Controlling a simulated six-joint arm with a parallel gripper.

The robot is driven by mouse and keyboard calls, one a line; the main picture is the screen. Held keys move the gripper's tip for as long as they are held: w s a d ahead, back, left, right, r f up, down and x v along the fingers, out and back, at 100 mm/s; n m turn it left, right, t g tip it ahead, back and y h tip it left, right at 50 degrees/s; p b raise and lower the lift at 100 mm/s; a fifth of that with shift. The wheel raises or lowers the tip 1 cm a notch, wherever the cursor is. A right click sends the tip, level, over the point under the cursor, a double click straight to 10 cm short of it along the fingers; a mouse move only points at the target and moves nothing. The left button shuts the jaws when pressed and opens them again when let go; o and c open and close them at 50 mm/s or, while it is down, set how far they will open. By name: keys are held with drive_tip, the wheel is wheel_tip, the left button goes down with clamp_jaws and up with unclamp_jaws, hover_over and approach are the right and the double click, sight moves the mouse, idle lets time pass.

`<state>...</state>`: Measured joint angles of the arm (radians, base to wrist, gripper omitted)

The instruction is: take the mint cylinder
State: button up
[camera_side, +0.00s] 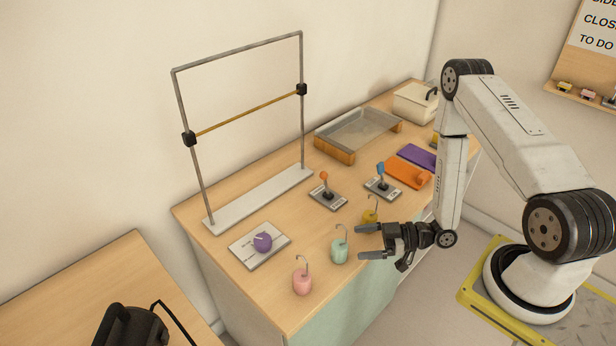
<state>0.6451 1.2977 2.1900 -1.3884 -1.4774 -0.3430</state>
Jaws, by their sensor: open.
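The mint cylinder (339,251) stands upright near the front edge of the wooden table, with a thin metal hook rising from its top. It is between a pink cylinder (302,281) on its left and a yellow cylinder (369,216) behind it to the right, both hooked as well. My gripper (363,242) is open and empty. It lies sideways just right of the mint cylinder, its fingers pointing left. In this view a small gap shows between the fingertips and the mint cylinder; the exact depth is hard to tell.
A purple knob on a plate (262,242) sits at the left.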

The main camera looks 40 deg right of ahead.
sight(342, 244)
drive_tip(key=shift+w+a+f, duration=0.1)
drive_tip(key=shift+w+a, duration=0.2)
drive_tip(key=shift+a, duration=0.05)
drive_tip(key=shift+w+a, duration=0.1)
drive_tip(key=shift+x, duration=2.45)
clamp_jaws()
drive_tip(key=shift+r, duration=5)
